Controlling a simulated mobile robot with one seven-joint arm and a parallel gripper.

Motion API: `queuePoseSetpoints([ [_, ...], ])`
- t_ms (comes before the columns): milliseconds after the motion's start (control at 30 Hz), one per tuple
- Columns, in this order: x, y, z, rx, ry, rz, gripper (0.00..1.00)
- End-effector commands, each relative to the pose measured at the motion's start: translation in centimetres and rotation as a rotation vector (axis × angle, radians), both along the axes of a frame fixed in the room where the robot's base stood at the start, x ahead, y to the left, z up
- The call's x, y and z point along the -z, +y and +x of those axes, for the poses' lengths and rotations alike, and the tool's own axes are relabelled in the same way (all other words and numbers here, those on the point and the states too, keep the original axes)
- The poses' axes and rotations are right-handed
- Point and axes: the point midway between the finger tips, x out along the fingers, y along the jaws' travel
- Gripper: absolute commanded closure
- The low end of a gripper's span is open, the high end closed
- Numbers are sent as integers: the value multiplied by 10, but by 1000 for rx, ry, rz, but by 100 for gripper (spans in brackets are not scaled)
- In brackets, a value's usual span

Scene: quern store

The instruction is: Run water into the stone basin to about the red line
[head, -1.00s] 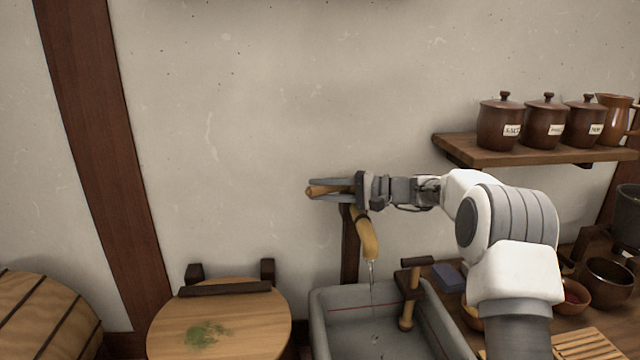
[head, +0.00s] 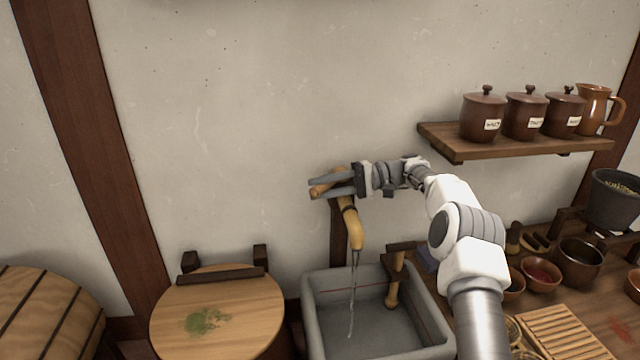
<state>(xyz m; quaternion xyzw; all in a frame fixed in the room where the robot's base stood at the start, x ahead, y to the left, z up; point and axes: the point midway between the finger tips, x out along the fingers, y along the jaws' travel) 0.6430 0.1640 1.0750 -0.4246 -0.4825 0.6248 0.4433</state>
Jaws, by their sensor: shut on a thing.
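The grey stone basin (head: 312,318) stands below the wall, with a red line (head: 370,287) along its inner back wall. A yellowish spout (head: 354,228) on a dark wooden post (head: 337,240) points down over it. A thin stream of water (head: 354,285) runs from the spout into the basin. My gripper (head: 326,186) is shut on the wooden tap handle (head: 325,187) above the spout, its fingers on either side of the handle. The water surface is hard to make out, so I cannot tell its level; the red line shows clear on the back wall.
A wooden peg with a crosspiece (head: 393,285) stands at the basin's right side. A round wooden lid (head: 245,305) is to the left. A shelf (head: 470,142) with lidded jars and a jug is at upper right. Bowls (head: 541,274) and a slatted board (head: 565,340) crowd the right counter.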

Motion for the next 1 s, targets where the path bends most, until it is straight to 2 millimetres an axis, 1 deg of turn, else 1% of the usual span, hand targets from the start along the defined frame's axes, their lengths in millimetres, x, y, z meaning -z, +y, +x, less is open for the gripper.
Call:
queuePoseSetpoints([
  [400,0,0,0,-3,-1,0,100],
  [433,0,0,0,-3,-1,0,64],
  [567,0,0,0,-3,-1,0,41],
  [1000,1,1,0,11,0,0,40],
])
